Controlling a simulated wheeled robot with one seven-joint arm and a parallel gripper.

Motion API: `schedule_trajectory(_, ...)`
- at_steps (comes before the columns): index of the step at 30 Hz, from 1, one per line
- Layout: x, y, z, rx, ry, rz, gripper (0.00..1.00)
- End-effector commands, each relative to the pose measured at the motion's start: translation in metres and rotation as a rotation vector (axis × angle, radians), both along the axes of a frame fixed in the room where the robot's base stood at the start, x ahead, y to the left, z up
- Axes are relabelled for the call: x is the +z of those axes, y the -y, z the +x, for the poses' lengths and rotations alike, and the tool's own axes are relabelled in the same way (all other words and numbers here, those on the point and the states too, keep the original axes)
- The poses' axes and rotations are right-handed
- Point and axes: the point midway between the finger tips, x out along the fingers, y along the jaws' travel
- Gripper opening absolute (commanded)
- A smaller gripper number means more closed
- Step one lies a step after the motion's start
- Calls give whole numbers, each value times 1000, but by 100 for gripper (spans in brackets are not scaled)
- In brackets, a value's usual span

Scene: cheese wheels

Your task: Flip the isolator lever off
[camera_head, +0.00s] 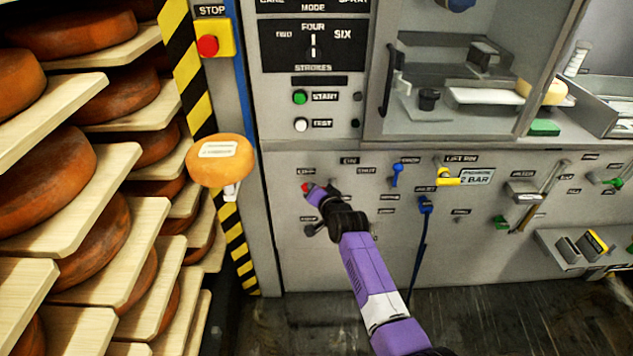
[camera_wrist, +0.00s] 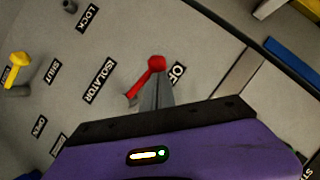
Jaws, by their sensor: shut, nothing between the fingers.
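The isolator lever is red with a round knob (camera_wrist: 156,64) in the wrist view. It stands on the grey panel between the ISOLATOR label (camera_wrist: 98,80) and a partly hidden label that starts with O. My gripper (camera_wrist: 152,92) is shut and empty, its fingers right at the lever; whether they touch it I cannot tell. In the head view the red lever (camera_head: 306,187) shows at the tip of my gripper (camera_head: 316,193), at the panel's left.
A yellow handle (camera_wrist: 19,62) by the SHUT label sits left in the wrist view. In the head view, blue levers (camera_head: 397,172) and a yellow valve (camera_head: 446,176) are to the right. A cheese wheel (camera_head: 220,160) and loaded shelves stand left.

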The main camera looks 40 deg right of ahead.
Motion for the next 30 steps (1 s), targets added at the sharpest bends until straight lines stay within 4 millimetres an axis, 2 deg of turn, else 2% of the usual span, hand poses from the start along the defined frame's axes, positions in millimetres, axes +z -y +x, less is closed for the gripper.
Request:
schedule_trajectory(14,-8,-3,3,1,5,3,0)
schedule_trajectory(30,-5,-4,4,2,3,4,0)
